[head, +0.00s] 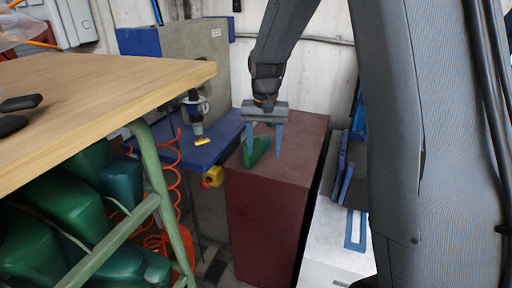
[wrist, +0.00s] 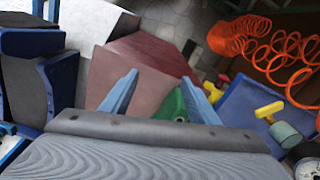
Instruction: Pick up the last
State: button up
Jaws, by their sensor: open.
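The last (head: 257,151) is a green, foot-shaped block on top of a dark red cabinet (head: 265,215). My gripper (head: 265,150) points down over the cabinet top with its two blue fingers apart. In the head view the fingers overlap the last, with one near each side of it; their exact height above the top is hard to tell. In the wrist view the last (wrist: 172,106) shows between the fingers, close to the right one, and partly hidden by the gripper body. The gripper (wrist: 160,88) holds nothing.
A machine with a blue table (head: 205,150) and an orange coiled hose (head: 167,180) is left of the cabinet. A white unit (head: 330,235) stands at its right.

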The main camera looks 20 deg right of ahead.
aim_at(254, 137)
jog(key=w+m, duration=0.1)
jog(key=w, duration=0.3)
jog(key=w+m, duration=0.1)
jog(key=w, duration=0.4)
jog(key=w+m, duration=0.1)
jog(key=w, duration=0.3)
jog(key=shift+w+d+r, duration=0.15)
jog(key=shift+w+r, duration=0.2)
jog(key=shift+w, duration=0.05)
jog(key=shift+w+f, duration=0.1)
jog(key=shift+w, duration=0.05)
jog(key=shift+f, duration=0.25)
jog(key=shift+s+f+p, duration=0.15)
jog(key=shift+f+p, duration=0.7)
jog(key=shift+f, duration=0.9)
jog(key=shift+s+f+p, duration=0.15)
jog(key=shift+f+p, duration=0.7)
jog(key=shift+f, duration=0.9)
jog(key=c, duration=1.1)
jog(key=shift+c, duration=0.2)
jog(key=shift+r, duration=0.15)
